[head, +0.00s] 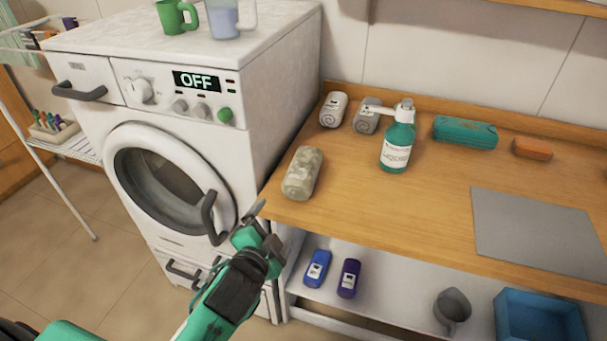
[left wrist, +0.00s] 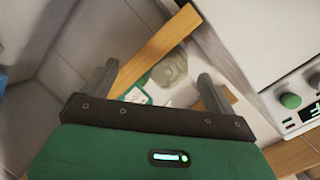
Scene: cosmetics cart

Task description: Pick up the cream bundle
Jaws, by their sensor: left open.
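The cream bundle (head: 303,173), a mottled pale beige roll, lies on the wooden counter (head: 440,210) near its left front corner, beside the washing machine. My left gripper (head: 262,226) is open and empty in front of the counter's left corner, below and left of the bundle and apart from it. In the left wrist view my left gripper (left wrist: 155,82) shows its two fingers spread. A pale, rounded thing shows beyond them, but I cannot tell what it is. My right gripper is not in view.
A teal case (head: 464,132) lies further right. The washing machine (head: 180,130) closes off the left.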

